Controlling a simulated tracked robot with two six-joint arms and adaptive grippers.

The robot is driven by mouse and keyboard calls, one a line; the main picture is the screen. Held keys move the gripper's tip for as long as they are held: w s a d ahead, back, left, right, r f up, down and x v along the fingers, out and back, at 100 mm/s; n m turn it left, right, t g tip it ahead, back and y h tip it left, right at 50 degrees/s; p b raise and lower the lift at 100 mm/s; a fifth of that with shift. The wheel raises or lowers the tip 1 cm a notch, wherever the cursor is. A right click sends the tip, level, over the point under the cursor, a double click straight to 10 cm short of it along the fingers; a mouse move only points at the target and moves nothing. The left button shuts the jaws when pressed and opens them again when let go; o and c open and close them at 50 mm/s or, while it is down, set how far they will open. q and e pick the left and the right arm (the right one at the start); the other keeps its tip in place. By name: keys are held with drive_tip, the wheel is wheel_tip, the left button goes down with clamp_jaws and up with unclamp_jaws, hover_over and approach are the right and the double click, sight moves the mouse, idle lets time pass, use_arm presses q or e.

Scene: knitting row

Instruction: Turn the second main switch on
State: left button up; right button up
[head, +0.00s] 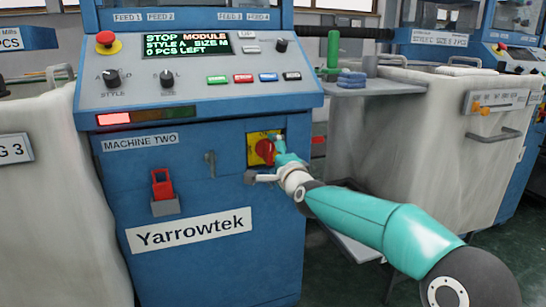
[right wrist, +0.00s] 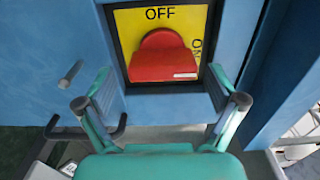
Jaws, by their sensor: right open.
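The main switch of machine two is a red rotary knob (head: 264,151) on a yellow plate (head: 251,140), on the right of the blue front panel. In the right wrist view the red knob (right wrist: 160,58) sits in the upper middle, below the word OFF. ON is printed sideways at the right of the yellow plate (right wrist: 126,20). A white mark shows at the knob's lower right. I cannot tell its exact setting. My right gripper (head: 266,159) is open in front of the switch, its fingers (right wrist: 161,102) spread to either side. No contact with the knob is visible. My left gripper is out of view.
The display (head: 187,45) reads STOP MODULE, and a red lamp (head: 114,119) glows below the console. A grey handle (head: 210,164) and a red latch (head: 162,184) stick out left of the switch. A cream bin (head: 400,150) stands to the right.

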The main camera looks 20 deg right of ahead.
drive_tip(key=shift+s, duration=0.15)
drive_tip(key=s, duration=1.1)
drive_tip(key=shift+s+d, duration=0.2)
drive_tip(key=shift+s, duration=0.2)
